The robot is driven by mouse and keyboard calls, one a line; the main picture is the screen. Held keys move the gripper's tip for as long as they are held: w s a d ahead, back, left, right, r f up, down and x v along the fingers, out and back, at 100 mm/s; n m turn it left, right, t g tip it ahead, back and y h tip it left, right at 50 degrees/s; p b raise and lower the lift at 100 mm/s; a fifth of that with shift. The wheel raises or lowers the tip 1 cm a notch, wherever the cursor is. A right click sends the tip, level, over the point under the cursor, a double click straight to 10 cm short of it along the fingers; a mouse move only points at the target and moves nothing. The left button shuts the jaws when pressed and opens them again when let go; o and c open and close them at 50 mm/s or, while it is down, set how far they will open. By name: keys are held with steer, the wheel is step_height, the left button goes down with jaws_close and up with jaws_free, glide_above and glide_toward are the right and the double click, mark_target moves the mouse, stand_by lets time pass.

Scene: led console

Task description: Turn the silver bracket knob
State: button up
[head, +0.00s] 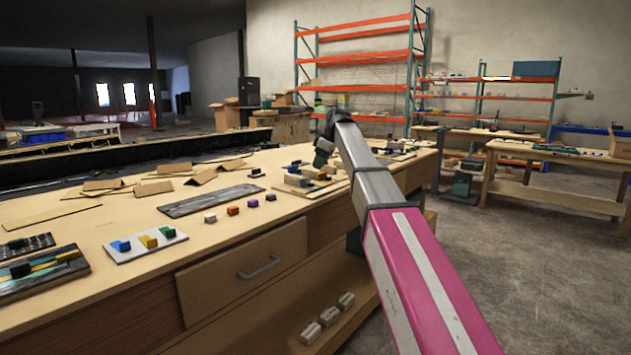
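I cannot pick out the silver bracket knob with certainty in the head view. A small whitish block (210,217) stands on the workbench (60,222), left of the arm. A cluster of small grey, blue and yellow parts (308,178) lies farther right, just below my gripper (322,158). My gripper is at the far end of my pink and grey arm, over the right part of the bench. It is small, dark and partly covered by the arm, so its fingers cannot be made out. No held object shows.
A white board (118,251) with blue, yellow and green blocks lies at the front left. A grey panel (205,202) and brown cardboard pieces (153,188) lie mid-bench. A drawer with a handle (258,268) is below. Open concrete floor (530,275) is at the right.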

mark_target(311, 183)
steer(key=x, duration=0.7)
steer(key=shift+a+f, duration=0.2)
steer(key=shift+f, duration=0.2)
steer(key=c, duration=0.7)
